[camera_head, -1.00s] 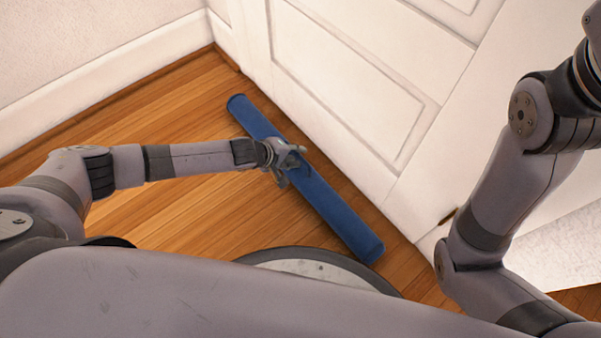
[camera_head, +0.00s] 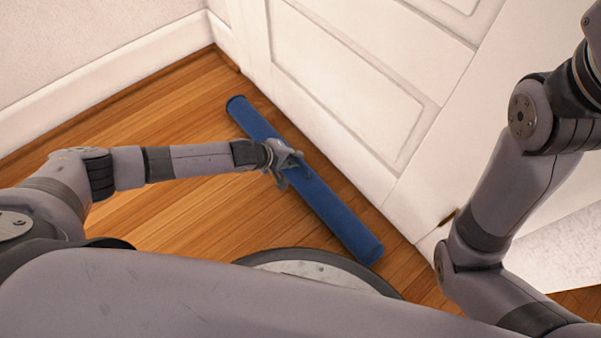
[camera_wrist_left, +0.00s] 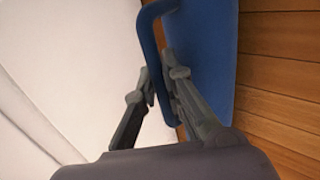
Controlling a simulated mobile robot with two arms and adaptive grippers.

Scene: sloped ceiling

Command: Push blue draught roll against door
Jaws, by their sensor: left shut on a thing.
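The blue draught roll (camera_head: 338,215) lies on the wooden floor, roughly parallel to the white door (camera_head: 345,80). A narrow strip of bare floor shows between the roll and the foot of the door. My left gripper (camera_head: 290,165) is at the middle of the roll. In the left wrist view, a blue loop handle (camera_wrist_left: 148,45) stands out from the roll (camera_wrist_left: 205,55), and my left gripper (camera_wrist_left: 163,90) is shut on this handle. The fingers hide part of the handle. My right gripper is out of view; only my right arm shows.
A white skirting board (camera_head: 100,82) runs along the wall at the left and meets the door frame in the far corner. The wooden floor (camera_head: 180,115) left of the roll is clear. My round base is close to the roll's near end.

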